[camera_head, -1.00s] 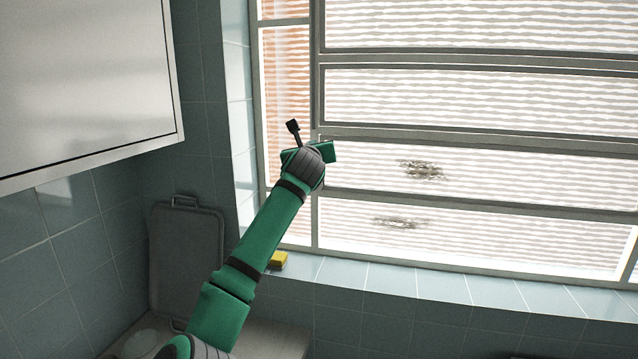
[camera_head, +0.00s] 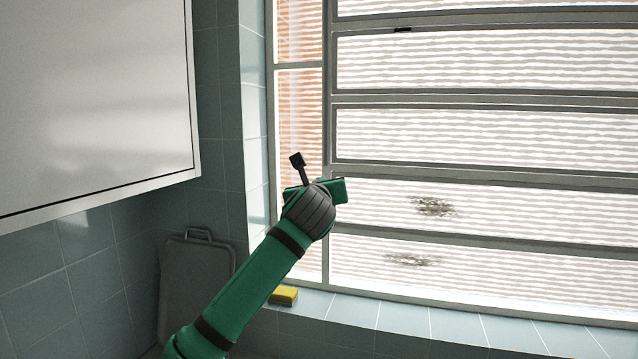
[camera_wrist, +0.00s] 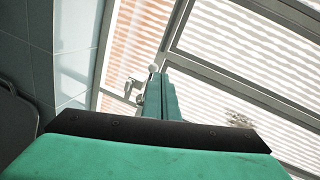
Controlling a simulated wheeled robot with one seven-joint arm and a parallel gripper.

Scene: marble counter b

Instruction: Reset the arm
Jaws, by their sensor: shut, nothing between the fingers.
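My green arm (camera_head: 255,290) rises from the bottom of the head view and reaches up in front of the window. Its dark grey wrist joint (camera_head: 312,212) is at the picture's middle, with a small black part sticking up from it. In the wrist view my gripper (camera_wrist: 164,78) shows as two teal fingers side by side. They are shut, with nothing held, and point towards the window frame. In the head view the fingertips are mostly hidden behind the wrist.
A barred window (camera_head: 480,135) fills the right side. A white cabinet (camera_head: 95,95) hangs at upper left. A yellow sponge (camera_head: 284,295) lies on the tiled sill (camera_head: 400,318). A grey board (camera_head: 195,285) with a handle leans at the wall. The air right of my arm is free.

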